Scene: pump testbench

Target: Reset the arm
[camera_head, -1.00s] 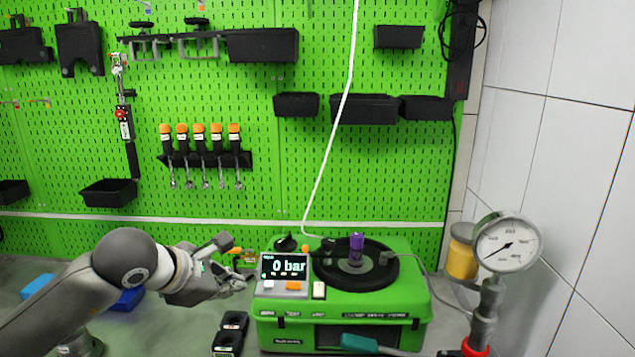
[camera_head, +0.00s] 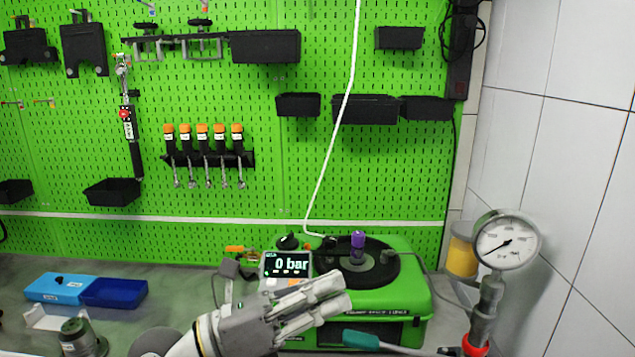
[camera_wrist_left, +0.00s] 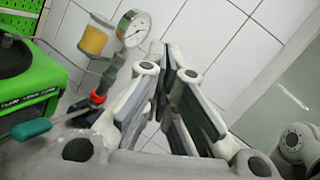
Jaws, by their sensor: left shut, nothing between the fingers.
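My left gripper (camera_head: 336,290) is in front of the green pump testbench (camera_head: 410,305) in the head view and covers part of its front left. It points to the right and is shut with nothing held. In the left wrist view my left gripper's fingers (camera_wrist_left: 166,58) reach up toward the tiled wall, with no object between them. The testbench display (camera_head: 286,264) reads 0 bar. A purple-topped part (camera_head: 357,243) stands on the black disc of the testbench. My right gripper is not in view.
A pressure gauge (camera_head: 506,241) on a red-ringed stand is right of the testbench. A teal handle (camera_head: 362,341) lies in front. A blue case (camera_head: 62,288) sits on the left of the bench. A green pegboard (camera_head: 330,180) stands behind, with a tiled wall (camera_head: 560,160) at right.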

